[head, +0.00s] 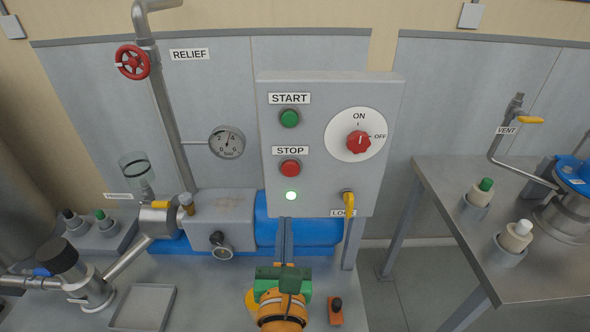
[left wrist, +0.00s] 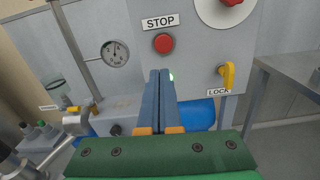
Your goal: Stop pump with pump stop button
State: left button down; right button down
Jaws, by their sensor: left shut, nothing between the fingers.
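The red pump stop button (head: 290,168) sits under the STOP label on the grey control panel (head: 310,130). It also shows in the left wrist view (left wrist: 164,43), just above the fingertips. The green start button (head: 289,119) is above it. My left gripper (head: 284,222) is shut and empty, pointing up at the panel below the lamp. It appears again in the left wrist view (left wrist: 160,75), apart from the button. My right gripper is not in view.
A red rotary knob (head: 359,142) points between ON and OFF marks. A yellow lock lever (head: 348,204) hangs at the panel's lower right. The blue pump motor (head: 322,234) lies behind my gripper. A metal table (head: 440,200) stands at right.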

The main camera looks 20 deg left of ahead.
pick_arm(q)
jog(key=p, duration=0.3)
send_near(285, 171)
jog(key=shift+n, duration=0.3)
jog(key=x, duration=0.5)
jog(key=shift+w+a+r, duration=0.1)
jog(key=shift+w, duration=0.3)
jog(key=shift+w+a, duration=0.15)
jog(key=shift+w, duration=0.35)
